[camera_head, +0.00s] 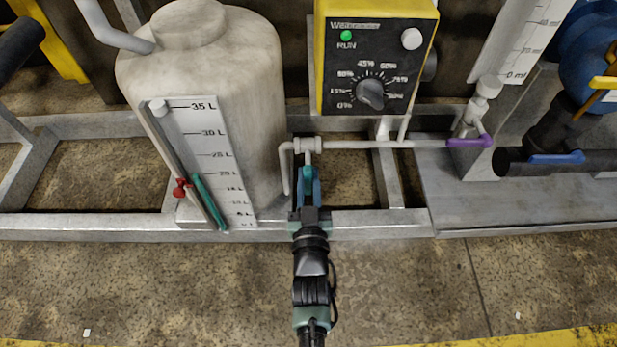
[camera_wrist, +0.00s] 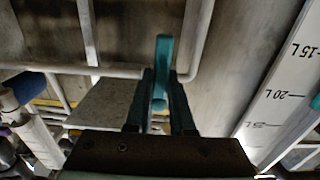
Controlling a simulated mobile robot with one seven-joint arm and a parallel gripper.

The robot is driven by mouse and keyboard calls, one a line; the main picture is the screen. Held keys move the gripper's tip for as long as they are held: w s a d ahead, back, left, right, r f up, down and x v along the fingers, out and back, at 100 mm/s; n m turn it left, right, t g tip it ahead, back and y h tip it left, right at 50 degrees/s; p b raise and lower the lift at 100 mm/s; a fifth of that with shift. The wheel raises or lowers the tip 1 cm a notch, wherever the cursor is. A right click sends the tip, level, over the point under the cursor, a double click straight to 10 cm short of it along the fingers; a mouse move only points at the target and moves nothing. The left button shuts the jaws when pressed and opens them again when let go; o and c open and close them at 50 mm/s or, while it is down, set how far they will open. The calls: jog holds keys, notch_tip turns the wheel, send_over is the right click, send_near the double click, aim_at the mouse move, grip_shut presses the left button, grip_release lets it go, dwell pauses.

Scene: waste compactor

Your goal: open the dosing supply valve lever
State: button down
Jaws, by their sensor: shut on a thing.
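A teal lever (camera_wrist: 163,62) stands between my gripper's fingers in the wrist view, and the fingers are shut on it. I take it as the dosing supply valve lever; no label on it is readable. In the head view my gripper (camera_head: 309,192) is at the white valve (camera_head: 308,146) on the thin white pipe, just right of the tank. The held lever there is mostly hidden by the fingers. It appears to lie across the line of the pipe. My gripper also shows in the wrist view (camera_wrist: 162,84).
The large off-white tank (camera_head: 255,80) with its litre scale (camera_head: 205,130) stands to the left, with a red lever (camera_head: 181,187) near it. The yellow-edged control box (camera_head: 375,60) is above right. A purple lever (camera_head: 468,141) and a blue lever (camera_head: 557,158) are farther right. A metal frame rail (camera_head: 370,222) runs below.

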jog(key=shift+n, duration=0.3)
jog(key=shift+d+r+n, duration=0.4)
jog(key=shift+n, duration=2.5)
jog(key=shift+d+r+n, duration=0.35)
jog(key=shift+d+n, duration=0.05)
jog(key=shift+n, duration=2.5)
jog(key=shift+d+r+n, duration=0.4)
jog(key=shift+n, duration=2.5)
jog(key=c, duration=0.8)
grip_release()
jog(key=shift+s, duration=0.1)
